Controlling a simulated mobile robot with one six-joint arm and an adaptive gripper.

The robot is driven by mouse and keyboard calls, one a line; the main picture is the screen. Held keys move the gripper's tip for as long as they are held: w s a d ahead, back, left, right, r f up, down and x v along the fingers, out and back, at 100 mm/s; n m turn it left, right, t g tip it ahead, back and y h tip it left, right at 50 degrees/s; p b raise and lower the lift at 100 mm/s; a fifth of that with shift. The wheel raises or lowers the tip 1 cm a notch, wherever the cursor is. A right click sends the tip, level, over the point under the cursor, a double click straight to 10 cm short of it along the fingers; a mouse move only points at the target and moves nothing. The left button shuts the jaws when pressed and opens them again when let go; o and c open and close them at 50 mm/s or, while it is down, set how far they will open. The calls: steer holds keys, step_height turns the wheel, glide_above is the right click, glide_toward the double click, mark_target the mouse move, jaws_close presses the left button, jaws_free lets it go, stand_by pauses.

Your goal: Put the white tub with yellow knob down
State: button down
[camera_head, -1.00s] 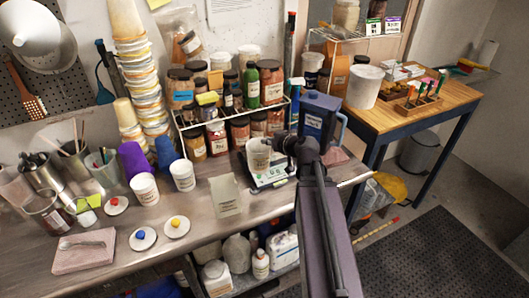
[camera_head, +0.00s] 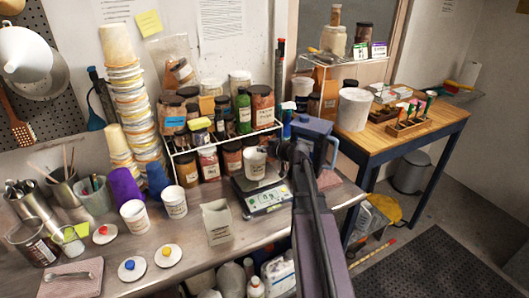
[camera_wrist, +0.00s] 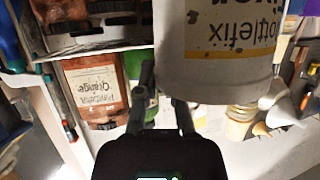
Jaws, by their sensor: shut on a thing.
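A white tub (camera_head: 255,163) is at the scale (camera_head: 262,195) in the head view. It fills the upper right of the wrist view (camera_wrist: 225,50), its label upside down there. My gripper (camera_wrist: 164,92) is shut on it at one side; in the head view my gripper (camera_head: 277,160) reaches it from the right. The tub looks upright over the scale's pan; I cannot tell whether it touches. No yellow knob shows on it. A white lid with a yellow knob (camera_head: 168,255) lies on the metal counter (camera_head: 190,275).
Lids with a red knob (camera_head: 103,232) and a blue knob (camera_head: 131,268) lie nearby. Two white tubs (camera_head: 134,217) (camera_head: 173,202) stand left of a paper packet (camera_head: 217,222). A jar rack (camera_head: 225,145) stands close behind the scale. Some bare counter lies in front of the packet.

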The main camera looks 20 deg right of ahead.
steer(key=shift+w+d+f, duration=0.1)
steer(key=shift+w+d, duration=0.35)
steer(key=shift+w, duration=0.3)
steer(key=shift+w+d+f, duration=0.1)
steer(key=shift+w+d, duration=0.3)
steer(key=shift+w, duration=0.3)
steer(key=f+b, duration=0.2)
steer(key=w+f+b, duration=0.1)
steer(key=b, duration=0.1)
steer(key=shift+d+f, duration=0.3)
steer(key=shift+f, duration=0.15)
steer(key=c, duration=0.8)
jaws_free()
steer(key=shift+r, duration=0.25)
